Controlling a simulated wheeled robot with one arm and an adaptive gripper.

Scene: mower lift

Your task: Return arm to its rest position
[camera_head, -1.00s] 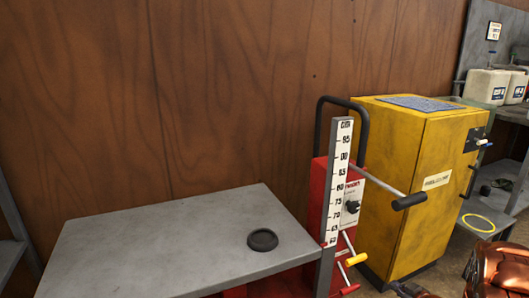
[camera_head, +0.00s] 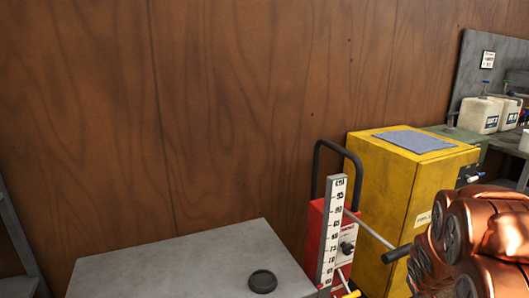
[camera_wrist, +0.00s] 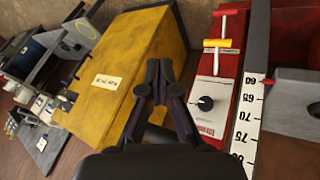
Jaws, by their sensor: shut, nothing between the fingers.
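My gripper (camera_wrist: 158,82) shows in the wrist view with its dark fingertips together and nothing between them. Behind it in that view are the yellow cabinet (camera_wrist: 150,38) and the red lift (camera_wrist: 258,35); I see no contact with either. In the head view, my copper-coloured arm fills the lower right corner and covers part of the yellow cabinet (camera_head: 380,165). The gripper is outside that view.
The lift's scale post (camera_head: 331,230) and black-gripped bar (camera_head: 397,253) stand beside the grey platform (camera_head: 190,262), which carries a black round pad (camera_head: 262,281). White jugs (camera_head: 480,115) stand at the back right. A brown wall closes the back.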

